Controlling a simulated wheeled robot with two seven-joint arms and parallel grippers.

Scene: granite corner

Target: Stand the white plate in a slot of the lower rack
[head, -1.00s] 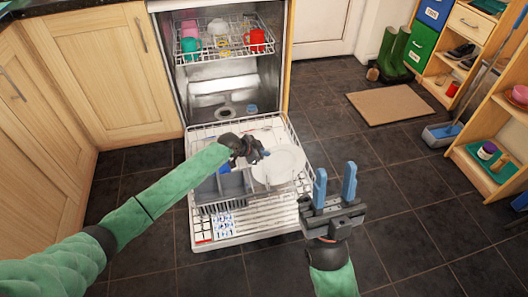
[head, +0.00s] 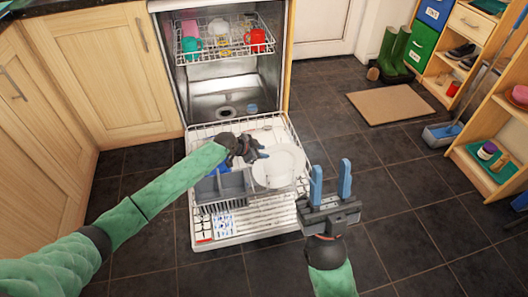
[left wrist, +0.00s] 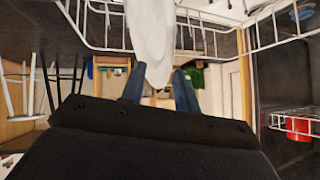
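The white plate (head: 283,168) is at the right side of the pulled-out lower rack (head: 195,134), its broad face toward the head camera. In the left wrist view the plate (left wrist: 150,32) shows nearly edge-on, so it is tilted up rather than flat. My left gripper (head: 262,153) is at the plate's upper left edge. Its blue fingers (left wrist: 159,88) are apart with the plate's rim in line with the gap; whether they touch it I cannot tell. The slot under the plate is hidden. My right gripper (head: 332,185) is open and empty, right of the rack.
A grey cutlery basket (head: 222,187) stands in the lower rack left of the plate. The open dishwasher door (head: 262,219) lies beneath. The upper rack (head: 213,55) holds cups, including a red mug (head: 256,40). Dark floor to the right is clear up to a mat (head: 390,105).

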